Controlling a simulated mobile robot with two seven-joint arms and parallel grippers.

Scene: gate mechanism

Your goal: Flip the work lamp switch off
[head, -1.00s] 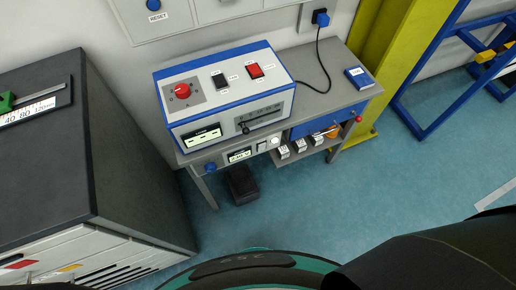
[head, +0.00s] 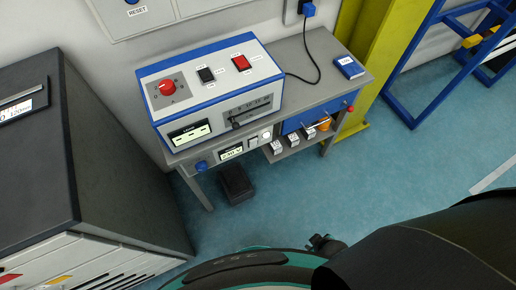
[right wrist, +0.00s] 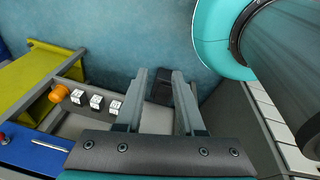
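A blue-and-white control box (head: 215,85) stands on a grey bench. My left gripper is not in view.
The top also has a red rotary knob (head: 168,87); a slider (head: 236,124) is on the front. A blue drawer (head: 305,119) sits under the bench top (head: 300,60). A dark cabinet (head: 85,150) stands left, a yellow post (head: 372,60) right.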

